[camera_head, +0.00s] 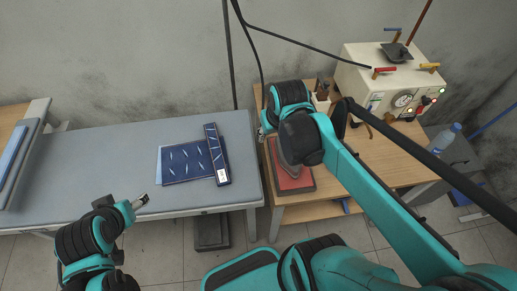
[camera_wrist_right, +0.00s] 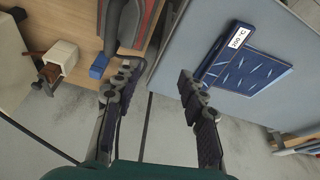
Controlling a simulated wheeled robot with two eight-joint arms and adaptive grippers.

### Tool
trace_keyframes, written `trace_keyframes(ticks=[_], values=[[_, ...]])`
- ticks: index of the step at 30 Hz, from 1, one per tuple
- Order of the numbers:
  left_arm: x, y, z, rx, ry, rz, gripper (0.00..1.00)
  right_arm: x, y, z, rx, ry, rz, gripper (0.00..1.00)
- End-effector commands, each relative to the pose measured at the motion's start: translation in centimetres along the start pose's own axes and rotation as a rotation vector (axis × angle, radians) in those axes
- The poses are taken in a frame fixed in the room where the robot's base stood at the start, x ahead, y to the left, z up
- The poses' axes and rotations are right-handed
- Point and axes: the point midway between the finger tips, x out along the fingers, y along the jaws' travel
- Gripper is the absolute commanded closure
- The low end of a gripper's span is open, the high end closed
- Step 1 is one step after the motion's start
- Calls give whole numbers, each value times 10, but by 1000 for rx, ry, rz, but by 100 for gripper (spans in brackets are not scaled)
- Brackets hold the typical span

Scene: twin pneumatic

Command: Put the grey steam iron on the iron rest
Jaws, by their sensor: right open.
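The iron rest (camera_head: 300,182), a red pad with a dark frame, lies on the wooden table's left part. A grey iron-shaped body (camera_head: 285,158) shows on its upper left part, partly hidden by my right arm. In the right wrist view the grey iron (camera_wrist_right: 127,24) is at the top, over a strip of red. It looks set on the rest; contact is hard to see. My right gripper (camera_wrist_right: 155,82) is open and empty, its fingers apart, near the gap between the tables. My left gripper (camera_head: 140,202) is over the grey table's front edge; its jaws are too small to read.
A grey ironing table (camera_head: 95,150) holds blue patterned cloth (camera_head: 185,162) and a dark blue labelled bar (camera_head: 217,155). A boiler unit (camera_head: 395,85) stands at the back of the wooden table (camera_head: 390,165). Black cables hang behind. A bottle (camera_head: 445,138) stands at right.

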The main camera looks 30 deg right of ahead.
Motion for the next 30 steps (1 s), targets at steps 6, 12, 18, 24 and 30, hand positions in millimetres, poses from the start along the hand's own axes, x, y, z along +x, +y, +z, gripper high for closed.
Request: trace_keyframes(ticks=[6,12,18,24,30], values=[[0,0,0,0,0,0,37,-22,-45,31,-82,180,-48,58],[0,0,0,0,0,0,37,-28,-62,44,-112,265,-78,58],[0,0,0,0,0,0,37,-29,-64,46,-116,279,-82,58],[2,0,1,0,0,0,37,-27,-64,46,-115,278,-82,58],[29,0,21,0,0,0,37,6,-64,58,-115,277,-82,58]])
